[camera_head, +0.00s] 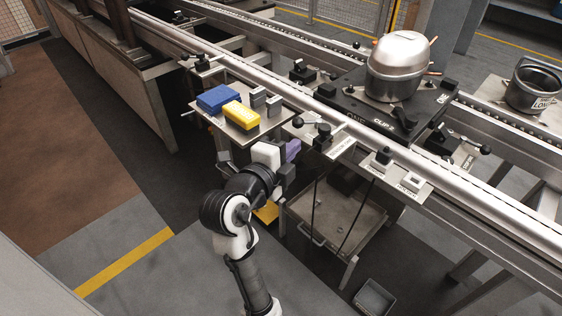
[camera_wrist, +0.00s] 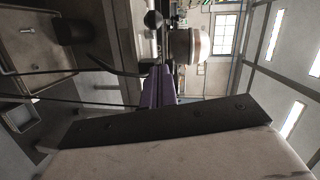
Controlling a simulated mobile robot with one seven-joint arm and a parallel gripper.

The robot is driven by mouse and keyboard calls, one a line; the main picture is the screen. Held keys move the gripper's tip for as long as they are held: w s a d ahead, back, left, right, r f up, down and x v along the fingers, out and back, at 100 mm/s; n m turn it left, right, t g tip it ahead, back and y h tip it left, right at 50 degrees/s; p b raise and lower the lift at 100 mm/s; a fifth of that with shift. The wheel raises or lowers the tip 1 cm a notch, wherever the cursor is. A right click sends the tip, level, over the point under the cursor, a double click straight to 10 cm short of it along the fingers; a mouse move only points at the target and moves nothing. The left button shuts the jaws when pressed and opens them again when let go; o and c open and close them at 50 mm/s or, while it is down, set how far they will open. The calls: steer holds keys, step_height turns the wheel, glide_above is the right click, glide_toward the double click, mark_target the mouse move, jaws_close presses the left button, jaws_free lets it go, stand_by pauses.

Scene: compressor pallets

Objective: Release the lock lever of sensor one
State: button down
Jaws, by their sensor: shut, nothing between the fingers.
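My gripper (camera_head: 291,148), with purple fingers, is beside the near edge of the conveyor, just left of a labelled plate. In the wrist view its fingers (camera_wrist: 158,88) are together, with nothing between them. A lever with a black ball knob (camera_head: 298,122) stands on that plate beside a black block (camera_head: 322,134). The knob also shows in the wrist view (camera_wrist: 153,19), ahead of the fingers and apart from them. A similar black-knobbed lever (camera_head: 486,150) is farther right.
A silver compressor (camera_head: 398,68) sits on a black pallet (camera_head: 350,92) on the conveyor. A small shelf (camera_head: 235,134) with blue and yellow blocks is left of my gripper. A plate with two switches (camera_head: 395,172) is to the right. A metal bin (camera_head: 335,205) is below.

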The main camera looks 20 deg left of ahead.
steer(key=w, duration=0.2)
steer(key=w+a+f+p, duration=0.1)
steer(key=w, duration=0.1)
steer(key=w+a, duration=0.1)
steer(key=w, duration=0.2)
steer(key=shift+f, duration=0.15)
steer(key=shift+w+a, duration=0.1)
steer(key=shift+a, duration=0.05)
